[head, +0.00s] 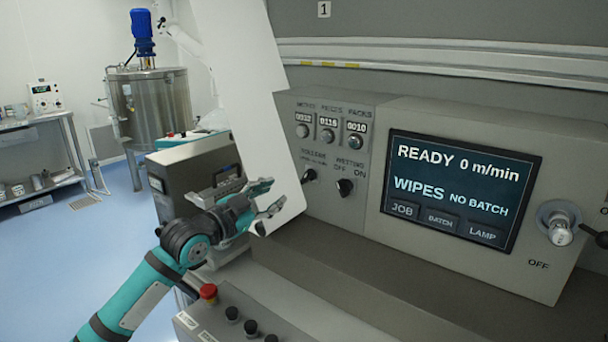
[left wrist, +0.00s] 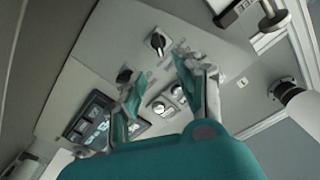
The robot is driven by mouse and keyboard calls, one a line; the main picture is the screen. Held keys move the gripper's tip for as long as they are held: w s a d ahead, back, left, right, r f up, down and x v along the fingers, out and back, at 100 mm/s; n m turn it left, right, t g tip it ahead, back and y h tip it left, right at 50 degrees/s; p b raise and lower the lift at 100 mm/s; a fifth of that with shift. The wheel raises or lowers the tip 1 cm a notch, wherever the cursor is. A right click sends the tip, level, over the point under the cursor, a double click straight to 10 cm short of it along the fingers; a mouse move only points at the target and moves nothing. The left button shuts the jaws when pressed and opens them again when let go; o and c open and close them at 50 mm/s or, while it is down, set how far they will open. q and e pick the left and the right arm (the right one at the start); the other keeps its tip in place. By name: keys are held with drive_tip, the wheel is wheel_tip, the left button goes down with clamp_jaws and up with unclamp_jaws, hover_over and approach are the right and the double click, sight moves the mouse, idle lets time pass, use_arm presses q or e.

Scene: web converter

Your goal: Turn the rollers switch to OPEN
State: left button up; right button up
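The rollers switch (head: 309,175) is a small black rotary knob on the grey panel, under the row of counters. Its label is partly legible and its setting is too small to read. In the left wrist view, the rollers switch (left wrist: 158,42) appears as a black knob with a pale pointer, just beyond the fingers. My left gripper (head: 275,195) is open and empty, left of and slightly below the switch, apart from it. The left wrist view shows its two fingers (left wrist: 155,78) spread. My right gripper is not in view.
A second black knob (head: 344,187) marked OFF and ON sits just right of the switch. A screen (head: 455,190) reads READY 0 m/min. A white panel (head: 250,110) rises behind my left gripper.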

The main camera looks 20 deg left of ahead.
use_arm(q)
approach(304, 178)
drive_tip(key=w, duration=0.2)
drive_tip(key=x, duration=0.2)
drive_tip(key=p+x, duration=0.1)
drive_tip(key=x, duration=0.4)
drive_tip(key=shift+s+d+r+p, duration=0.1)
drive_tip(key=shift+s+d+p, duration=0.05)
drive_tip(key=shift+d+p, duration=0.2)
drive_tip(key=shift+w+d, duration=0.15)
drive_tip(key=shift+w, duration=0.2)
clamp_jaws()
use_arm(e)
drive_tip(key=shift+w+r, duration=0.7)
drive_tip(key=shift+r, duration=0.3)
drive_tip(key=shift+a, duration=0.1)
